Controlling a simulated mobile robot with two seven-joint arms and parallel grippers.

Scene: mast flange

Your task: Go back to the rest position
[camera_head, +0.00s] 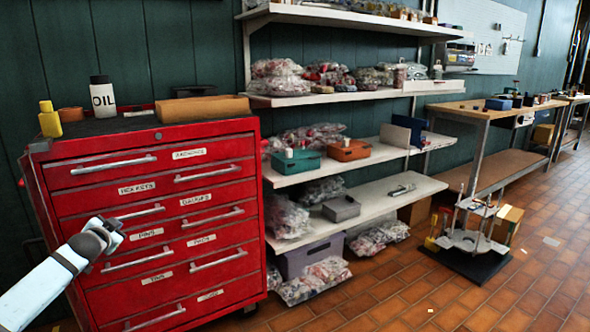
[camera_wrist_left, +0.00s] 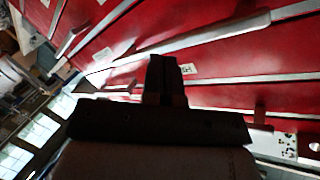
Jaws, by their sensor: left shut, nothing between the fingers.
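My left gripper (camera_head: 103,233) is in front of the left part of a red tool cabinet (camera_head: 158,222), at the height of its middle drawers. In the left wrist view its dark fingers (camera_wrist_left: 166,70) are together with nothing between them. Behind them the red drawer fronts and pale handles run at a slant. I cannot tell whether the fingers touch the cabinet. All the drawers look closed. My right gripper is in neither view.
An oil bottle (camera_head: 102,97) and a yellow bottle (camera_head: 49,120) stand on the cabinet. Shelves (camera_head: 385,192) with bagged parts are to its right. A mast-like stand on a dark base (camera_head: 468,262) is on the tiled floor. Open floor lies in front (camera_head: 400,295).

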